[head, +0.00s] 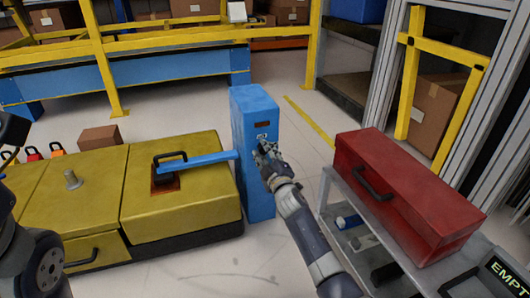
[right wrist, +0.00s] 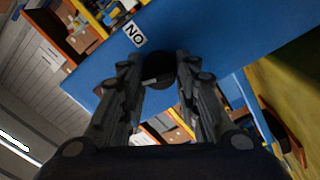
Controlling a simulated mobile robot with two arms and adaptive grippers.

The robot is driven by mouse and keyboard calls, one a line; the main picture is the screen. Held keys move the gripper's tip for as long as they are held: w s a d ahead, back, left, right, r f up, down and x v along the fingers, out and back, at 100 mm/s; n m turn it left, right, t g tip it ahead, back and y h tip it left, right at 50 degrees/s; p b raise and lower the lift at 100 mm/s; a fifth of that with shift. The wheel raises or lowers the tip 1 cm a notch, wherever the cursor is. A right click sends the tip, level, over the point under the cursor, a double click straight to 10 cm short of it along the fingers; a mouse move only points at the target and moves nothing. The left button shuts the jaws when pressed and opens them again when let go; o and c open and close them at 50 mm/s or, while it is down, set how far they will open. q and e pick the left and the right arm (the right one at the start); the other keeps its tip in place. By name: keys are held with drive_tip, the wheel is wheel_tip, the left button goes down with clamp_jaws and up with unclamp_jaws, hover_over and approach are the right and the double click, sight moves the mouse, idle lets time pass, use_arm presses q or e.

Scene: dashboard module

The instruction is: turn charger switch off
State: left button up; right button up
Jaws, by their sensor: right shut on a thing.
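The charger (head: 255,190) is a tall blue post standing on the floor beside the yellow machine, with a dark window and a small label on its front face. In the right wrist view the blue face (right wrist: 220,35) carries a dark round switch (right wrist: 160,72) and a white label (right wrist: 134,35) whose letters look like an upside-down ON. My right gripper (head: 262,150) reaches the front of the post. In the right wrist view its fingers (right wrist: 160,66) lie on both sides of the switch, shut on it. Of my left arm, only links show at the left edge.
The yellow machine (head: 185,215) stands left of the post; a blue bar (head: 210,160) runs from its handle to the post. A red toolbox (head: 410,195) sits on a grey cart (head: 333,205) at right. Yellow rails (head: 200,42) run behind.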

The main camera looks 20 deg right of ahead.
drive_tip(key=shift+n, duration=1.8)
drive_tip(key=o, duration=1.1)
drive_tip(key=shift+a, duration=0.1)
drive_tip(key=shift+c, duration=0.2)
drive_tip(key=s, duration=1.2)
drive_tip(key=shift+d+f, duration=0.25)
drive_tip(key=shift+f, duration=0.15)
